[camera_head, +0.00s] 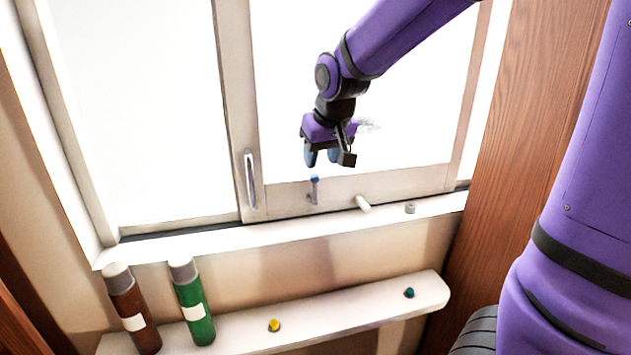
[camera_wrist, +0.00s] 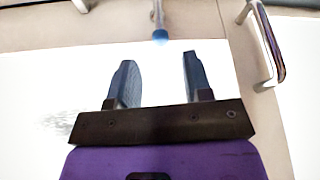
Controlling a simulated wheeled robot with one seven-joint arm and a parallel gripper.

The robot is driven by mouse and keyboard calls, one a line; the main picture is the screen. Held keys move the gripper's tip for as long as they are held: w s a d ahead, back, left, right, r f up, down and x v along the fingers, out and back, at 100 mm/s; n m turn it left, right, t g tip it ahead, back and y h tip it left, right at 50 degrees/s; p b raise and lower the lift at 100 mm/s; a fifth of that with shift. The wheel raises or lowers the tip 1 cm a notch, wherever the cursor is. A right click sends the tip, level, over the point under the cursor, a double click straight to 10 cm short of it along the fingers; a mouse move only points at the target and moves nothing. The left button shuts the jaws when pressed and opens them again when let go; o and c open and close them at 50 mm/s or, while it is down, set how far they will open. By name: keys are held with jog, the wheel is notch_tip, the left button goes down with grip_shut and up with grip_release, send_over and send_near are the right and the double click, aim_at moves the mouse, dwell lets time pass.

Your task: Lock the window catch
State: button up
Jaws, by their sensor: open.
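The window catch (camera_head: 314,189) is a small grey lever with a blue tip on the bottom rail of the sliding window sash. It stands upright in the head view. The catch also shows at the top of the wrist view (camera_wrist: 159,20), its blue tip lying beyond and between my fingertips. My gripper (camera_head: 321,162) is open and empty, just above the catch in the head view, with the fingers pointing down. In the wrist view my gripper (camera_wrist: 159,62) shows a clear gap between its fingers, apart from the blue tip.
A vertical metal handle (camera_head: 250,180) is on the sash left of the catch. A white peg (camera_head: 362,203) and a grey knob (camera_head: 410,208) are to the right. Below, a shelf (camera_head: 345,318) holds a brown bottle (camera_head: 133,308), a green bottle (camera_head: 192,300) and yellow and teal knobs.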

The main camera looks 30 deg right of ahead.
aim_at(316, 177)
jog(key=x, duration=0.8)
grip_shut()
